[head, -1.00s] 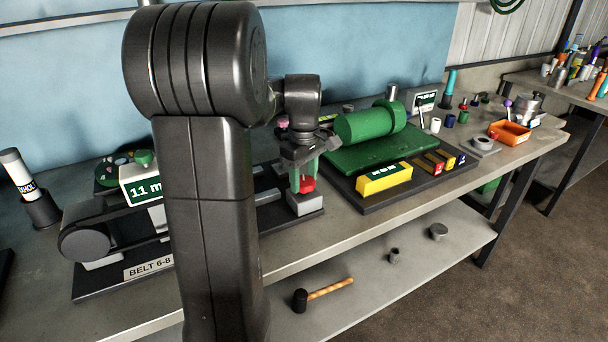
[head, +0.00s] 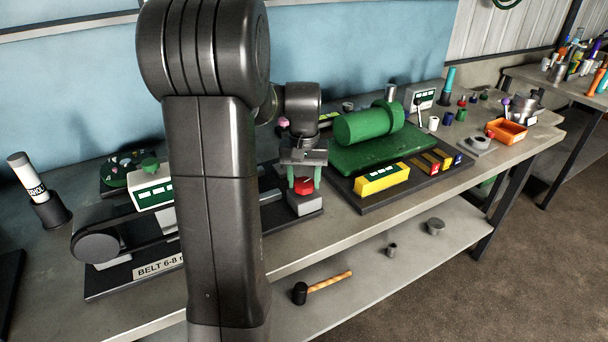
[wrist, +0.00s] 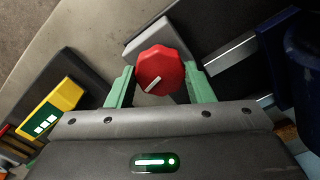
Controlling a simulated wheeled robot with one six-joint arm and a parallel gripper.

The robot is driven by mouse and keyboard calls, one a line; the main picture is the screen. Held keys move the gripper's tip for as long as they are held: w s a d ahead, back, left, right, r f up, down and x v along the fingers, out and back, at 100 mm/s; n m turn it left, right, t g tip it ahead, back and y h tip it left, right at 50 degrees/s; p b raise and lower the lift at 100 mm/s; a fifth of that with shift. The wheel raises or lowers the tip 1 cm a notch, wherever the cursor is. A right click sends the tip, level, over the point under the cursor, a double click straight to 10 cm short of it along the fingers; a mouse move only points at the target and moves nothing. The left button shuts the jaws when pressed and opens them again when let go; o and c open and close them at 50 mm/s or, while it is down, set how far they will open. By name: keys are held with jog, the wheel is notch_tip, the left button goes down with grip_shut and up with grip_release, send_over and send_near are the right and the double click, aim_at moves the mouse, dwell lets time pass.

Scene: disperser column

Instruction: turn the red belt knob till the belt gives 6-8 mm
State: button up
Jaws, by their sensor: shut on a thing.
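The red belt knob (head: 303,186) sits on a grey block at the end of the belt unit. In the wrist view the knob (wrist: 160,72) shows a white pointer line slanting to lower left. My gripper (head: 303,182) points down over it, with its green fingers on both sides, shut on the knob; the fingers also show in the wrist view (wrist: 160,88). The belt unit's white gauge box (head: 153,187) stands at left, its reading too small or turned to read now. The label plate (head: 160,265) reads "BELT 6-8", its end hidden behind my arm.
A green motor-like cylinder (head: 368,126) on a green plate stands right of the knob, with a yellow box (head: 382,178) in front. A mallet (head: 322,288) lies on the lower shelf.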

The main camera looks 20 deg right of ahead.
aim_at(304, 182)
jog(key=m+p, duration=0.1)
jog(key=m, duration=0.3)
jog(key=shift+r+m, duration=0.1)
jog(key=shift+m, duration=0.2)
jog(key=shift+m+p, duration=0.35)
jog(key=shift+m, duration=1.55)
jog(key=o, duration=1)
jog(key=shift+c, duration=0.2)
notch_tip(304, 182, up, 14)
jog(key=shift+f, duration=0.25)
